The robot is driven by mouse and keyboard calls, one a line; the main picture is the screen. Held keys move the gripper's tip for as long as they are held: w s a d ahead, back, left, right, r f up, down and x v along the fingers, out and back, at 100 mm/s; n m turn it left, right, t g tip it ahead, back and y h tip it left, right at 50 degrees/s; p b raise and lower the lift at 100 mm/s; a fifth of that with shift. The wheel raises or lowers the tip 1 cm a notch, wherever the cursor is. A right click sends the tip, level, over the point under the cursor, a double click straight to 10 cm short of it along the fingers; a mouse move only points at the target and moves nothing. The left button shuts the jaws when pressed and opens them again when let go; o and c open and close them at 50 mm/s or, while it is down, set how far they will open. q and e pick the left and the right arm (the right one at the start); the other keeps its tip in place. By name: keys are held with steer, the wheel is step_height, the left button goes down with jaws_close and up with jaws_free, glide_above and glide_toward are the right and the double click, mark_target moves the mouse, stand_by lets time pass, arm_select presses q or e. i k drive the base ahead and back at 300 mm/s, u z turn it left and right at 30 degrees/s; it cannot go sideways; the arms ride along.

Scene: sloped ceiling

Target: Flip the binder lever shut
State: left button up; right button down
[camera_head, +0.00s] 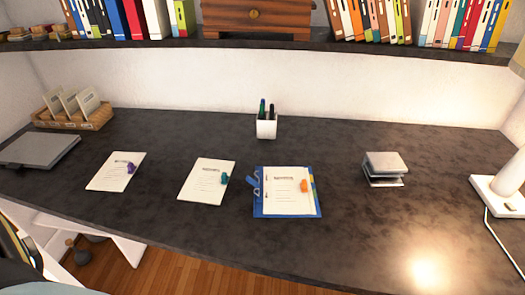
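A blue binder (287,215) lies open on the dark desk, a little right of centre. White printed paper (283,198) lies in it, with an orange object (304,185) on the page and coloured tabs along the right edge. A small blue lever (252,181) sticks out at the binder's left edge, beside metal ring parts. It looks raised, but its exact angle is too small to tell. Neither of my grippers is in view.
Two paper sheets, one with a teal object (224,178) and one with a purple object (131,167), lie left of the binder. A white pen cup (267,128) stands behind it. The desk front is clear.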

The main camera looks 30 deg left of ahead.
mark_target(248, 179)
steer(key=u, duration=3.35)
steer(key=i, duration=1.45)
steer(key=z, duration=3.2)
